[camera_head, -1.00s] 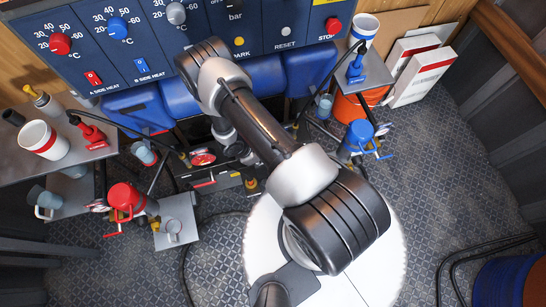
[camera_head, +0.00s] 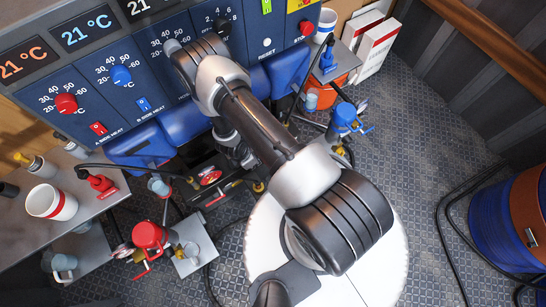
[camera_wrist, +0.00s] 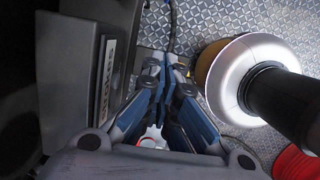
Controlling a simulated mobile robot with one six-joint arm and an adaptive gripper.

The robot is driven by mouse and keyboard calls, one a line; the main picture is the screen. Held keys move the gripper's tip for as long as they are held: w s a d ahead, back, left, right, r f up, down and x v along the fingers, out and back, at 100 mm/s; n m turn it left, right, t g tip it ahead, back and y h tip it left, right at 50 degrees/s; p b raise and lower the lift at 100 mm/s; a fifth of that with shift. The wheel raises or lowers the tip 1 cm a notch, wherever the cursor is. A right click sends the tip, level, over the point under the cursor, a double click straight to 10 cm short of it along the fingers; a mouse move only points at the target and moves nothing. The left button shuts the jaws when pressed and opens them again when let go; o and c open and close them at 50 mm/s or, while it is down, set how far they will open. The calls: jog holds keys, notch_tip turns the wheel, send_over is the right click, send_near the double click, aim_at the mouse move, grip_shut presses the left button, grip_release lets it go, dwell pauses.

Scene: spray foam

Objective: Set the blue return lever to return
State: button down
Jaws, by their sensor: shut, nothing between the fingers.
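In the head view a blue lever-like fitting (camera_head: 328,58) stands on the right-hand shelf. A blue-topped pump (camera_head: 343,116) with a thin blue handle stands lower, near the floor. I cannot tell which of these is the blue return lever, or its setting. A red fitting (camera_head: 101,182) and a red-topped pump (camera_head: 148,236) are their counterparts on the left. My gripper (camera_wrist: 171,68) shows in the wrist view with its blue-padded fingers together and empty, above the floor and apart from both blue parts. In the head view my arm mostly hides it.
A control panel (camera_head: 130,80) with dials spans the back. A striped cup (camera_head: 50,203) stands on the left shelf, another (camera_head: 327,22) on the right shelf. Blue hose coils (camera_head: 505,225) and black cables lie at right. A dark labelled box (camera_wrist: 80,85) is close beside my gripper. Patterned floor at right is open.

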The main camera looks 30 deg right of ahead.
jog(key=d+b+x, duration=0.2)
jog(key=b+x, duration=0.2)
jog(key=x, duration=0.6)
jog(key=d+r+b+x, duration=0.1)
jog(key=b+x, duration=0.4)
jog(key=x, duration=0.6)
jog(key=shift+w+d, duration=0.15)
jog(key=shift+d, duration=0.25)
